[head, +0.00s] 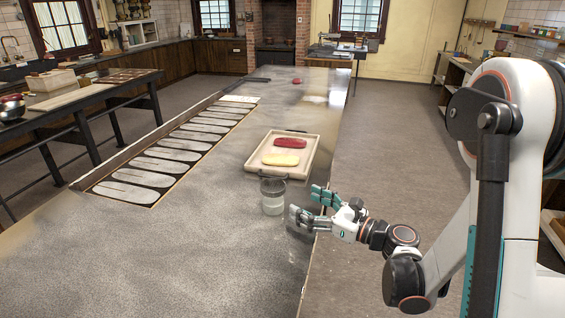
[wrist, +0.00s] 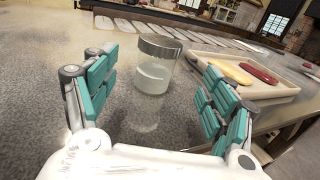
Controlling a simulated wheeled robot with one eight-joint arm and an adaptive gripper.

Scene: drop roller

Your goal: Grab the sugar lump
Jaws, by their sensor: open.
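A clear jar (head: 272,199) with a dark metal rim or lid stands upright on the long metal table, with white contents; it also shows in the wrist view (wrist: 153,77). Behind it, a shallow pale tray (head: 259,152) holds a yellow lump (head: 281,159) and a red lump (head: 291,143), both smooth and elongated. They show at the right of the wrist view as yellow (wrist: 231,73) and red (wrist: 260,74). No lump is labelled as sugar. My gripper (head: 308,203) is open and empty, low at the table's right edge. Its fingers point at the jar, which stands between and beyond them.
A row of long pale plates (head: 170,165) lies along the left side of the table (head: 190,240). A small red item (head: 297,81) lies far back. The table's front left is clear. A dark-framed side table (head: 95,90) stands to the left.

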